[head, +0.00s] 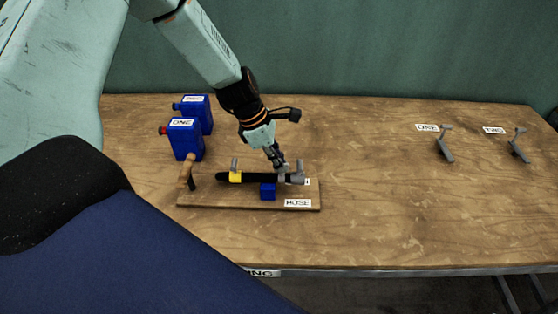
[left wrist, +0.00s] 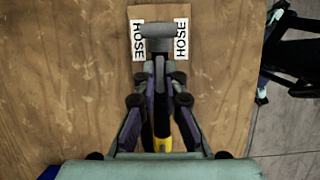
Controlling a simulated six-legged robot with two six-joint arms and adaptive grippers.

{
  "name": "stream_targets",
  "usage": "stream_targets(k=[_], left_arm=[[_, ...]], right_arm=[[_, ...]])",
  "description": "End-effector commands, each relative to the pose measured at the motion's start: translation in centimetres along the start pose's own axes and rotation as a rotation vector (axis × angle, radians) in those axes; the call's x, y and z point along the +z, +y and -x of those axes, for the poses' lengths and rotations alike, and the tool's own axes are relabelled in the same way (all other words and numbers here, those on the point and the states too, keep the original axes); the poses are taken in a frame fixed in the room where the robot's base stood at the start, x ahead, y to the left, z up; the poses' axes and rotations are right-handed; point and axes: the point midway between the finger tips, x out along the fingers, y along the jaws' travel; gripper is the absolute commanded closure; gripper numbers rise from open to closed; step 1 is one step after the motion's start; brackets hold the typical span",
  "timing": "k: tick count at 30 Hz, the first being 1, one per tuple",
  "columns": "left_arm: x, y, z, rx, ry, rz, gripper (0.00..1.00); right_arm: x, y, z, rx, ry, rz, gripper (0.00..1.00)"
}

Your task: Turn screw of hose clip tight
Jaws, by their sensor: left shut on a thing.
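A black hose (head: 255,179) lies along a wooden board (head: 225,201) labelled HOSE. A yellow band (head: 235,177) and an upright grey piece are at its left part. Grey clip parts (head: 297,179) are at its right end. My left gripper (head: 281,166) comes down from above at this right end, its fingers shut on a grey piece that looks like the clip's screw. In the left wrist view, the grey T-shaped screw head (left wrist: 158,38) shows at the fingertips (left wrist: 160,68), between two HOSE labels. The fingers hide much of the hose there. My right gripper does not show.
A blue block (head: 267,191) sits under the hose. The table's middle right is clear.

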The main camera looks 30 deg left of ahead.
Motion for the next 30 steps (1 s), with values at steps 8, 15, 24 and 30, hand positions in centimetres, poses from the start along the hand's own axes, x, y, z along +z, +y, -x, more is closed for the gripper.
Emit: stream_targets(k=[8,15,24,30], left_arm=[[-0.06,0.10,-0.04,-0.046,0.002,-0.109,1.00],[-0.03,0.20,-0.07,-0.126,0.003,-0.302,1.00],[0.02,0.30,-0.16,-0.239,0.003,-0.569,1.00],[0.11,0.39,-0.22,-0.311,0.003,-0.744,1.00]], right_arm=[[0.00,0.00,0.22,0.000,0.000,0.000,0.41],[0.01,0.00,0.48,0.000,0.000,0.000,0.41],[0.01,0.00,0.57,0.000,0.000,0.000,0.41],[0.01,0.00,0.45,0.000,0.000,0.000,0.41]])
